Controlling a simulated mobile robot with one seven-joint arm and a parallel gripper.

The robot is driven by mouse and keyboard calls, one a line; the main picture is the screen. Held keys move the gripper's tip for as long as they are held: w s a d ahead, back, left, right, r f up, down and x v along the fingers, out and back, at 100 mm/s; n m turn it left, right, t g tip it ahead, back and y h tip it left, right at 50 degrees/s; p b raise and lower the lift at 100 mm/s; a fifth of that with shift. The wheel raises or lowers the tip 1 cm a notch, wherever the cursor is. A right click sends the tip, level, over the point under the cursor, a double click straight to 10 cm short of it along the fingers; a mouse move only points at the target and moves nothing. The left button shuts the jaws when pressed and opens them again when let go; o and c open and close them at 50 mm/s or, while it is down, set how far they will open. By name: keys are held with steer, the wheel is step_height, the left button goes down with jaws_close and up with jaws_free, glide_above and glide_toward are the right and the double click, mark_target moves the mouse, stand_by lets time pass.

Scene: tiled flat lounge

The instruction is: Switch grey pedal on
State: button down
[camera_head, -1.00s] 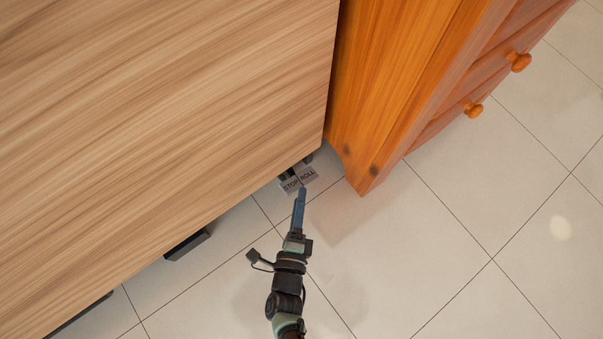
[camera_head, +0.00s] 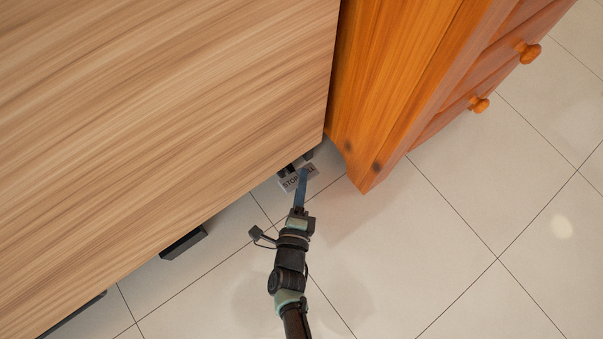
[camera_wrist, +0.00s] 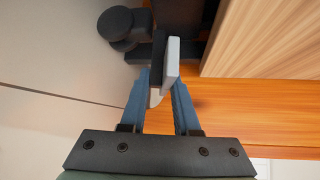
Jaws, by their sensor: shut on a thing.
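The grey pedal (camera_head: 289,184) sticks out low under the corner of the wood-grain block in the head view. The exact contact at the fingertips is partly hidden.
The large wood-grain block (camera_head: 160,100) overhangs the pedal. An orange wooden cabinet (camera_head: 400,90) with round knobs stands close to the right. A dark caster or foot (camera_head: 184,243) shows under the block. Tiled floor (camera_head: 430,260) is free in front. A dark round part (camera_wrist: 122,27) sits beside the pedal.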

stand_by(0.3)
steer(key=shift+d+f+n+t+h, duration=0.15)
steer(key=shift+n+t+h, duration=0.25)
steer(key=shift+n+t, duration=1.4)
steer(key=shift+n, duration=0.1)
steer(key=c, duration=0.6)
jaws_free()
steer(key=shift+c, duration=0.2)
steer(key=shift+a+r, duration=0.2)
